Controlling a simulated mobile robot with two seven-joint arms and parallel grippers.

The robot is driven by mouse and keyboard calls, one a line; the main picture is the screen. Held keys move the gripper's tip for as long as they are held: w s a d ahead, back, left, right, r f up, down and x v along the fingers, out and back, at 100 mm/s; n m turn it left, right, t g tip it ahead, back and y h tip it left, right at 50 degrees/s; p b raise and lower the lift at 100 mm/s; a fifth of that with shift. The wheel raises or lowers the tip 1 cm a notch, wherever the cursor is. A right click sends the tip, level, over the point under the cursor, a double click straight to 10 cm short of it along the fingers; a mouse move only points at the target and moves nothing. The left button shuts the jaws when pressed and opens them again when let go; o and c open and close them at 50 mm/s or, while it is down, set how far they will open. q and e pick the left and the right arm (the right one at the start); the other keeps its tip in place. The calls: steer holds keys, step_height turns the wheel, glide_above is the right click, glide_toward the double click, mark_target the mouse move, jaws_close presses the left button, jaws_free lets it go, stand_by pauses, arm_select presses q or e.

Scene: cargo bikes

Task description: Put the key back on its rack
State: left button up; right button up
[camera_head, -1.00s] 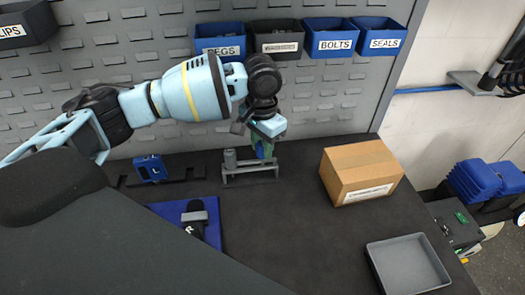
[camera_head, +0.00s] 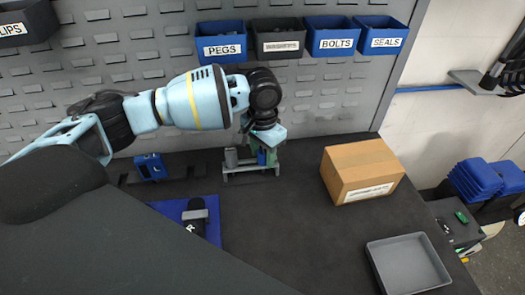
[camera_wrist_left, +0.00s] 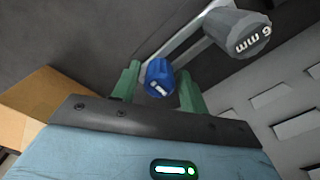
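The key is a small blue-headed piece (camera_wrist_left: 160,78) between the green fingers of my left gripper (camera_wrist_left: 158,88) in the left wrist view. It moves with the gripper, which appears shut on it, though thin gaps seem to show beside its head. In the head view my left gripper (camera_head: 263,152) is low over the right part of the small grey rack (camera_head: 250,169). The key's lower end is hidden, so I cannot tell if it is seated. A grey-headed key marked 6 mm (camera_wrist_left: 238,32) stands in the rack beside it. My right gripper is not in view.
A cardboard box (camera_head: 362,172) stands right of the rack, with a grey tray (camera_head: 408,264) in front. A blue mat (camera_head: 212,232) with a dark tool lies to the left, near a blue holder (camera_head: 150,167). Labelled bins hang above. The bench's middle is clear.

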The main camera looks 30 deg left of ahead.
arm_select(q)
steer(key=shift+o, duration=0.4)
steer(key=shift+r, duration=0.15)
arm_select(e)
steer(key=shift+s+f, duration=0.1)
arm_select(q)
steer(key=shift+r, duration=0.3)
step_height(320, 180, up, 12)
steer(key=shift+p, duration=0.4)
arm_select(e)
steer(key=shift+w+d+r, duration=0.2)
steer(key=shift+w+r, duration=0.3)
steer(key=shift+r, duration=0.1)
